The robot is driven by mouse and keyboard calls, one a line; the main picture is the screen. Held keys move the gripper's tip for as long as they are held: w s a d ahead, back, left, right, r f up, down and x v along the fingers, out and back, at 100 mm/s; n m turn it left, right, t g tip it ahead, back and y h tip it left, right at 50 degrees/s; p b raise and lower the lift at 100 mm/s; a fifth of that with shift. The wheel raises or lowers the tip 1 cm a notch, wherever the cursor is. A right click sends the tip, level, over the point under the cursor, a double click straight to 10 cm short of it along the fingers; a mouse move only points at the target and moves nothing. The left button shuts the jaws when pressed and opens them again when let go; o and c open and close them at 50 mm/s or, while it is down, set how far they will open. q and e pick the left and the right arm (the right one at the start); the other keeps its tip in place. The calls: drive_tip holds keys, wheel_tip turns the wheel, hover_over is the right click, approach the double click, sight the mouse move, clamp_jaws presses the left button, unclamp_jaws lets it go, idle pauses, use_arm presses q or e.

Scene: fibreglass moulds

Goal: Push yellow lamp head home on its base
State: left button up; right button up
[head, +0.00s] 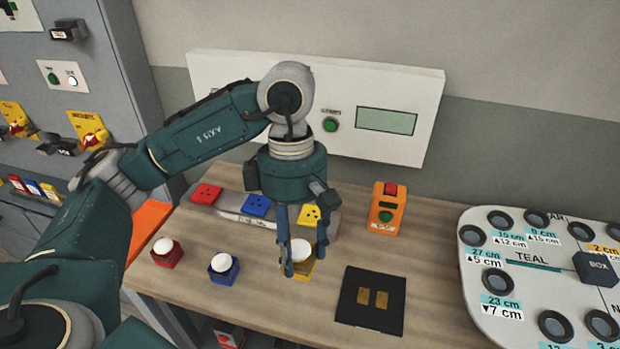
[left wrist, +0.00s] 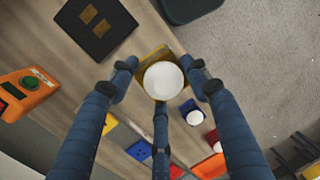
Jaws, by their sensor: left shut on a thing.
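The yellow lamp head (head: 305,270), a yellow block with a white dome, is between the fingers of my left gripper (head: 302,262), which is shut on it. In the left wrist view the white dome (left wrist: 163,80) faces the camera, with the yellow block (left wrist: 150,54) showing around it. I cannot tell whether its underside touches the table. The yellow base (head: 310,215), a flat plate with dark holes, sits behind it at the right end of a grey block. It also shows in the left wrist view (left wrist: 110,123), apart from the lamp head. My right gripper is not in view.
A blue lamp (head: 223,267) and a red lamp (head: 167,252) stand to the left. Blue (head: 257,205) and red (head: 206,194) bases share the grey block. A black pad (head: 370,305) lies right, an orange button box (head: 387,208) behind. A white panel (head: 220,75) backs the table.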

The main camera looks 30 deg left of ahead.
sight(305, 276)
use_arm(q)
drive_tip(key=f+m, duration=0.1)
drive_tip(key=m, duration=0.3)
drive_tip(key=s+d+f+m+y, duration=0.1)
drive_tip(key=m, duration=0.3)
drive_tip(key=d+f+m+y, duration=0.1)
drive_tip(key=m, duration=0.3)
drive_tip(key=shift+s+f+m, duration=0.15)
drive_tip(key=shift+f+m, duration=0.05)
drive_tip(key=shift+m, duration=0.2)
drive_tip(key=m, duration=0.2)
drive_tip(key=f+m, duration=0.1)
drive_tip(key=m, duration=0.3)
drive_tip(key=shift+s+d+f+y, duration=0.25)
drive_tip(key=shift+s+y, duration=0.05)
drive_tip(key=shift+y, duration=0.1)
drive_tip(key=shift+a+t, duration=0.15)
drive_tip(key=shift+t, duration=0.15)
